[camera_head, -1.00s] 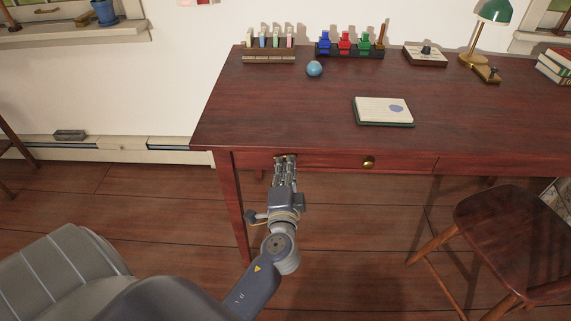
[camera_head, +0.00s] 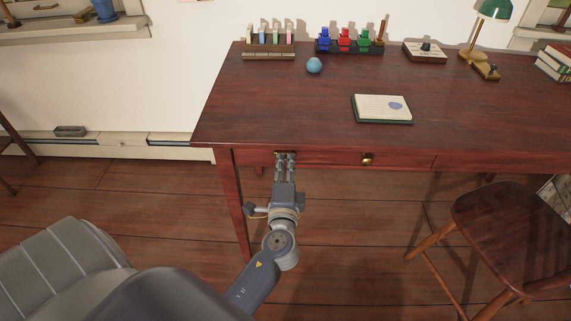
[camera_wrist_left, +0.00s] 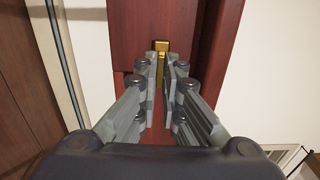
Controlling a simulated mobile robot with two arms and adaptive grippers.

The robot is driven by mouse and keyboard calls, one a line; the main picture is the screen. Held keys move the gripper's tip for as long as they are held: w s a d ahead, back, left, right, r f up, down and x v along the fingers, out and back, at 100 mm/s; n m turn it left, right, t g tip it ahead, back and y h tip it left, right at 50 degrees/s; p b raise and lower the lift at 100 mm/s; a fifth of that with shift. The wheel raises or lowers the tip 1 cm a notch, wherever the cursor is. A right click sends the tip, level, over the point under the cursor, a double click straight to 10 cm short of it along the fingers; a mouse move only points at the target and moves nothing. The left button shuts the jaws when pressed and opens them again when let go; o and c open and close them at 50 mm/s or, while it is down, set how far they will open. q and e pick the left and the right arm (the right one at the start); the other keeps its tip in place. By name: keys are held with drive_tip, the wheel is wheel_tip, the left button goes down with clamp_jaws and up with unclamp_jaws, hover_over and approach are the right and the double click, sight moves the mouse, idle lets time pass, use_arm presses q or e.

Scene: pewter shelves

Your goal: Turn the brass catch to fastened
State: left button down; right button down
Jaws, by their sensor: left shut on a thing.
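The brass catch (camera_wrist_left: 161,49) is on the front of the wooden desk and shows between my left gripper's fingertips in the left wrist view. In the head view my fingers hide most of it. My left gripper (camera_head: 285,157) reaches the desk's front edge left of the round brass knob (camera_head: 367,159). In the left wrist view the fingers of my left gripper (camera_wrist_left: 161,75) are close together, shut on the catch. The catch's turn angle is hard to tell. My right gripper is not in view.
The desk top (camera_head: 250,105) holds a notebook (camera_head: 382,108), a blue ball (camera_head: 314,65), a rack of coloured pieces (camera_head: 349,46) and a lamp (camera_head: 490,25). A wooden stool (camera_head: 510,225) stands at the right front. The floor around my left arm is clear.

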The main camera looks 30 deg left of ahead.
use_arm(q)
drive_tip(key=c, duration=1.8)
unclamp_jaws()
drive_tip(key=shift+o, duration=0.2)
drive_tip(key=v, duration=1.2)
drive_tip(key=shift+s, duration=0.1)
